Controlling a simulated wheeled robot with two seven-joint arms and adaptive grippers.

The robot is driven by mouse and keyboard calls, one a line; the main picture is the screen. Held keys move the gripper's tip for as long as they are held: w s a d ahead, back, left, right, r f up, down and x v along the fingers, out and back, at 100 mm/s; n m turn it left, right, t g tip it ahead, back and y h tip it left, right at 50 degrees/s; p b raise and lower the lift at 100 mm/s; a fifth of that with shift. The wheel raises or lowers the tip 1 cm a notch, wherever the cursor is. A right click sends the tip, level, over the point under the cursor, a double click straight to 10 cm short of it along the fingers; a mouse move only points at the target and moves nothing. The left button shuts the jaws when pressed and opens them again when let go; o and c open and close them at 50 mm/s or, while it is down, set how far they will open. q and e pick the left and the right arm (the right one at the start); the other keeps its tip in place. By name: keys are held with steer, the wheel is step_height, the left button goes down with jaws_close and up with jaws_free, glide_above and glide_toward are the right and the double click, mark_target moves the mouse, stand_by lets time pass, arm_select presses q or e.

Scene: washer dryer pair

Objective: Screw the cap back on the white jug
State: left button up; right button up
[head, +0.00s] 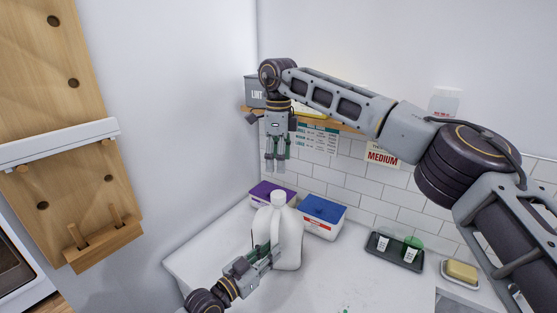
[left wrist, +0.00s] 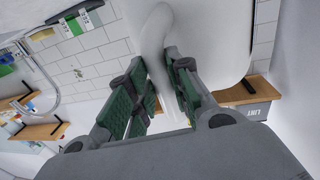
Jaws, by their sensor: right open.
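The white jug (head: 287,222) stands upright on the white counter near the corner. A short white round piece (head: 278,197) tops its neck; I cannot tell whether this is the cap or the bare neck. My left gripper (head: 272,252) is at the jug's lower front. In the left wrist view, its green-padded fingers (left wrist: 157,80) are closed on both sides of the jug's handle (left wrist: 154,35). My right gripper (head: 275,168) points down above the jug, apart from its top, open, with nothing visible between its fingers. No separate cap can be made out.
A purple box (head: 268,192) and a blue-lidded white box (head: 323,217) stand behind the jug. A dark tray (head: 393,253) with green-and-white items and a soap dish (head: 460,273) are to the right. A shelf with a LINT bin (head: 256,92) is behind my right gripper.

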arm_select(q)
steer(key=o, duration=0.5)
steer(key=shift+f, duration=0.1)
steer(key=shift+o, duration=0.2)
steer(key=shift+s+a, duration=0.1)
steer(key=v, duration=1.1)
steer(key=shift+s+a, duration=0.25)
steer(key=shift+a, duration=0.05)
stand_by(0.5)
